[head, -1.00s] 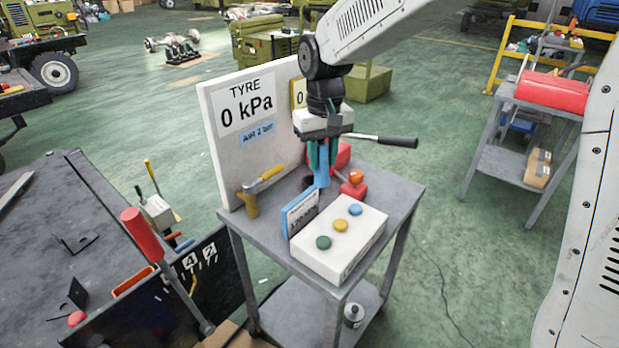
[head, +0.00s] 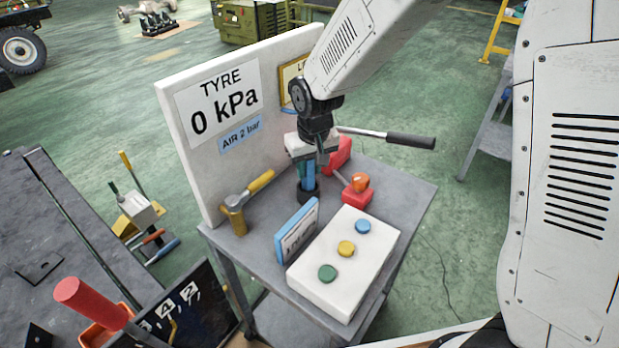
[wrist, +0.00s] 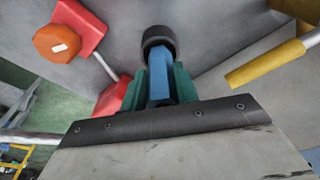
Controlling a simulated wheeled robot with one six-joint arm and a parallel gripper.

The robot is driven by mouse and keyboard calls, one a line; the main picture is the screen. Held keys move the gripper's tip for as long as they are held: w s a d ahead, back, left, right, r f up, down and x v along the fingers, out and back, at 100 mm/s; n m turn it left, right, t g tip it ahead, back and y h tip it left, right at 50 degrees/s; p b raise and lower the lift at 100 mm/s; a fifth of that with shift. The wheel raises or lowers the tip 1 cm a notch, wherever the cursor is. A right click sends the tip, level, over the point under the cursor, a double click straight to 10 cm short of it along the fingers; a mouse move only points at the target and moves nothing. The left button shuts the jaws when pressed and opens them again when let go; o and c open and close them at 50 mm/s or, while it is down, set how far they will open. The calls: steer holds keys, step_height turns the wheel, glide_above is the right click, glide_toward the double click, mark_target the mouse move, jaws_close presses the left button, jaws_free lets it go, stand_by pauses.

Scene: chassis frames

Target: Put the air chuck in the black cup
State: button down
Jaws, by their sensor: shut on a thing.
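The air chuck, which I take to be the blue rod-like piece (head: 309,174), is upright between the green fingers of my gripper (head: 309,160). The fingers are shut on its upper part. The black cup (head: 308,194) stands on the grey trolley top directly under it. The chuck's lower end meets the cup's mouth and looks to be inside it; its exact depth is hidden. In the wrist view the blue chuck (wrist: 159,80) runs from between the fingers (wrist: 160,88) to the black cup (wrist: 158,40).
A white gauge board (head: 190,140) stands behind. A brass tool with yellow handle (head: 247,200) lies left of the cup. A red block with orange knob (head: 357,190) is at right. A blue-framed sign (head: 296,232) and white button box (head: 343,262) stand in front.

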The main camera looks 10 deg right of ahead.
mark_target(310, 180)
step_height(310, 180, down, 4)
steer(key=shift+r, duration=0.15)
steer(key=c, duration=1.1)
jaws_free()
steer(key=shift+s, duration=0.1)
steer(key=shift+o, duration=0.2)
